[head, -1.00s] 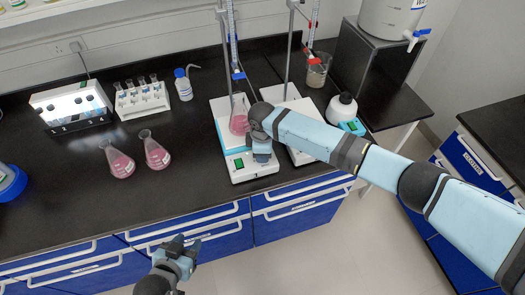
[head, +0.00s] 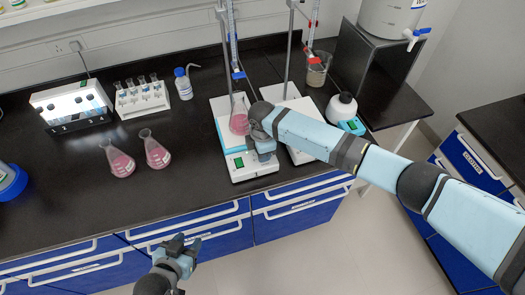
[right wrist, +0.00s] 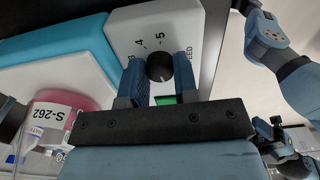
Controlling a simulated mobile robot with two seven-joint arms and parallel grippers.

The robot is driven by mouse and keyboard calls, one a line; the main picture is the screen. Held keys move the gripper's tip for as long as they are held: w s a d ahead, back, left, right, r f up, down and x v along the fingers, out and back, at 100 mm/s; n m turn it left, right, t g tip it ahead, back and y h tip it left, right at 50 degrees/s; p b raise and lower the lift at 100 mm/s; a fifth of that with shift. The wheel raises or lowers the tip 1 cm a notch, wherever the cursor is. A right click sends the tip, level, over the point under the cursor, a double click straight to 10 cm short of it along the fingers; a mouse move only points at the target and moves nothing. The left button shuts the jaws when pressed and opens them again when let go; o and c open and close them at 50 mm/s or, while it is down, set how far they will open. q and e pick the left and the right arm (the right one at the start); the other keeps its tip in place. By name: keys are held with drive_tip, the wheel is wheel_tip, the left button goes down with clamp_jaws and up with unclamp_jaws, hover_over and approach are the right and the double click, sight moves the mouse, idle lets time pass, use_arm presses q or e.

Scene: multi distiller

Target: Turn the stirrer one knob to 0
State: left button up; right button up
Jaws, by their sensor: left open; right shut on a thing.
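The left white stirrer (head: 243,172) stands near the bench's front edge with a flask of pink liquid (head: 238,121) on its plate. Its black knob (right wrist: 160,67) shows in the right wrist view, beside printed numbers 3, 4, 5 and the word SPEED. My right gripper (head: 266,153) is over the stirrer's front panel; in the right wrist view its two fingers (right wrist: 160,80) are shut on the knob, one on each side. The knob's pointer cannot be made out. In the head view the gripper hides the knob. My left gripper (head: 178,244) is open and empty, in front of the drawers.
A second stirrer (head: 301,155) stands just right, partly behind my right arm. Burette stands rise behind both. Two pink flasks (head: 121,162) (head: 157,152), a tube rack (head: 142,101) and a wash bottle (head: 183,85) stand left.

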drive_tip(key=shift+r, duration=0.1)
drive_tip(key=o, duration=0.9)
wheel_tip(320, 180, up, 14)
drive_tip(key=shift+f+b, duration=0.1)
drive_tip(key=shift+b, duration=0.7)
